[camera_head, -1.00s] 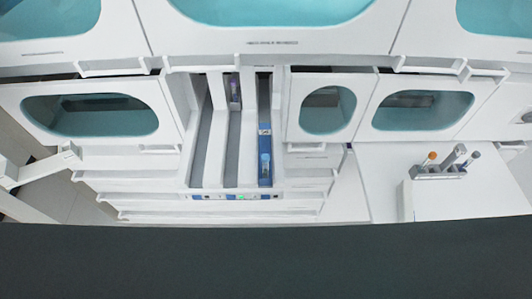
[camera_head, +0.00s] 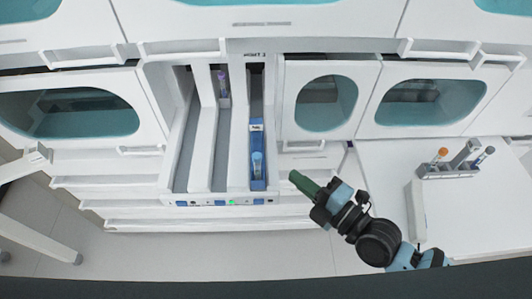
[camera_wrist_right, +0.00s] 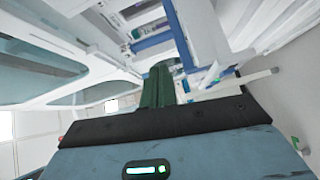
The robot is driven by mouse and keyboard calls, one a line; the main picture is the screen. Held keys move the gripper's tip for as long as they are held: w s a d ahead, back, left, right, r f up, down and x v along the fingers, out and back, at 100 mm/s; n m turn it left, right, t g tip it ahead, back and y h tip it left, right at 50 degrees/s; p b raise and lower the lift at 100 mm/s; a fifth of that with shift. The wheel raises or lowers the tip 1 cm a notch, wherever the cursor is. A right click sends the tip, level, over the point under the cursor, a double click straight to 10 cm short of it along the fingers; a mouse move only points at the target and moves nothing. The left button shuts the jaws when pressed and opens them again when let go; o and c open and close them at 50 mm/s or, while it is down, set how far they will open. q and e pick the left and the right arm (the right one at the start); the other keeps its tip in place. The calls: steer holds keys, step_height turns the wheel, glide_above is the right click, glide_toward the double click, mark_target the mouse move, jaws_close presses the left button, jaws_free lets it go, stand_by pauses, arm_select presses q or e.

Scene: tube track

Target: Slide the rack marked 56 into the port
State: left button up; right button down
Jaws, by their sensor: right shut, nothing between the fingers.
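A blue rack (camera_head: 257,178) sits at the front end of the right lane of a white track unit (camera_head: 203,150). It holds a tube with a light-blue cap (camera_head: 257,158). Its white label (camera_head: 256,127) is too small to read. A grey rack (camera_head: 224,101) with a purple-capped tube stands farther back in the middle lane. The lanes run back into dark openings, the port side. My right gripper (camera_head: 297,180) is shut and empty, just right of the blue rack and apart from it. Its green fingers (camera_wrist_right: 157,86) show closed together in the wrist view. My left gripper is not visible.
A white side table (camera_head: 460,210) at the right bears a small grey tube holder (camera_head: 448,171) with several tubes. White cabinets with teal windows (camera_head: 326,103) flank the lanes. Indicator lights (camera_head: 232,202) line the unit's front edge. The left lane (camera_head: 187,150) is empty.

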mark_target(257, 143)
steer(key=shift+w+a+r+n+y, duration=0.2)
steer(key=shift+r+n+y, duration=0.3)
steer(key=shift+n, duration=0.4)
steer(key=shift+w+r, duration=0.1)
steer(key=shift+w, duration=0.05)
steer(key=p+x, duration=0.1)
steer(key=x, duration=0.8)
steer(key=shift+w+a, duration=0.15)
steer(key=shift+w, duration=0.05)
steer(key=shift+w+a, duration=0.1)
steer(key=shift+a, duration=0.05)
